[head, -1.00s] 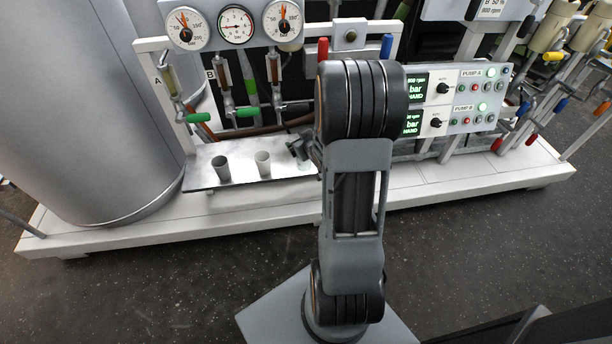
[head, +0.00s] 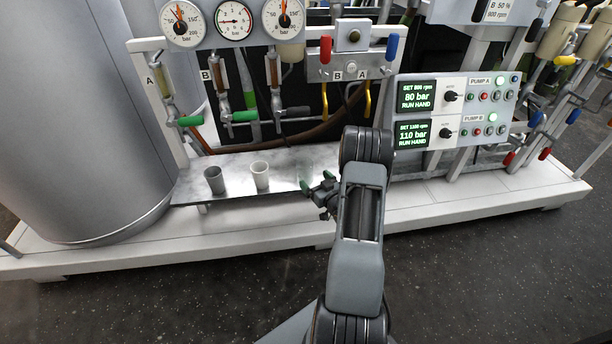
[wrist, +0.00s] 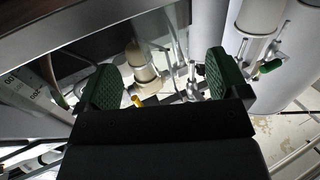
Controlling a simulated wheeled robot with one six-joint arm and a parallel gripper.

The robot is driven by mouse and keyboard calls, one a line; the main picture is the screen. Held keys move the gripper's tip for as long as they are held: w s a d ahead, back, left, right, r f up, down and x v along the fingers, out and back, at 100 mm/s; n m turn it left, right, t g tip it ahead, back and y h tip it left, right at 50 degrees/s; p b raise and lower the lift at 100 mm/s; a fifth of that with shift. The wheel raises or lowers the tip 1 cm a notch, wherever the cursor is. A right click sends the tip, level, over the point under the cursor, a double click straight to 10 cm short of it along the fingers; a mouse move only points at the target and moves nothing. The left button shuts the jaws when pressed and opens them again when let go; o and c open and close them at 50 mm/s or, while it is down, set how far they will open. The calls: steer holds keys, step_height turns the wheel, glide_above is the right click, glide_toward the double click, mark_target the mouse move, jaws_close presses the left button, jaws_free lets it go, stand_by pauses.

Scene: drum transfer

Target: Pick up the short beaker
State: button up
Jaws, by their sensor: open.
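Three vessels stand on the metal tray (head: 235,192): a dark grey cup (head: 215,180) at the left, a light grey cup (head: 260,176) in the middle, and a faint clear glass vessel (head: 304,168) at the right. The glass one is hard to make out, and I cannot tell for sure which is the short beaker. My gripper (head: 317,181) is at the tray's right front, close to the clear vessel and right of both cups. In the wrist view, its green fingers (wrist: 163,80) are wide apart with nothing held between them. No beaker is clear there.
Valve handles and hoses hang behind the tray, below the gauges (head: 234,20). A big metal drum (head: 85,120) stands left of the tray. The pump control panel (head: 455,110) is at the right. The floor in front of the white base (head: 130,250) is clear.

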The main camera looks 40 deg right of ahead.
mark_target(309, 174)
steer(key=shift+w+r+b, duration=0.1)
steer(key=shift+w+b, duration=0.75)
steer(key=shift+w, duration=2.6)
steer(key=c, duration=1)
steer(key=shift+r, duration=0.1)
